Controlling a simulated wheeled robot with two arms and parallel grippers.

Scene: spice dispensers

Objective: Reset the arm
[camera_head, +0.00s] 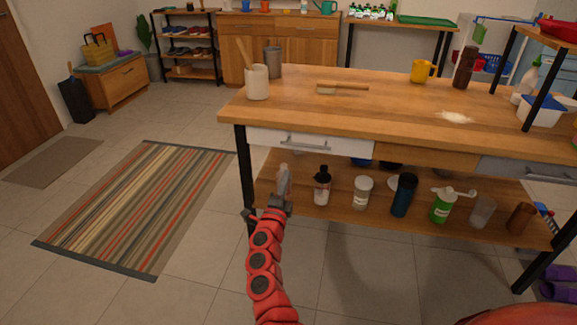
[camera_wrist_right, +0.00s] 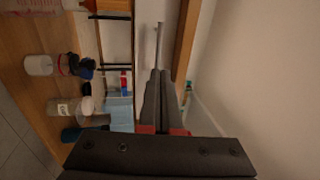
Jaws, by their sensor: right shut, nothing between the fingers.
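My right arm, red, comes up from the bottom of the head view. Its dark gripper (camera_head: 284,180) is in front of the lower shelf, below and left of the white drawer (camera_head: 345,146) with its grey handle (camera_head: 305,145). In the right wrist view the fingers (camera_wrist_right: 157,75) lie together with nothing seen between them. A pale panel fills the right of that view. A small bottle on the shelf is partly hidden behind the gripper. My left gripper is not in view.
The wooden table (camera_head: 390,105) holds a white crock (camera_head: 257,82), a brush (camera_head: 342,87), a yellow mug (camera_head: 422,71) and a brown grinder (camera_head: 466,67). Several bottles and jars stand on its lower shelf (camera_head: 385,212). A striped rug (camera_head: 145,205) lies on open floor at left.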

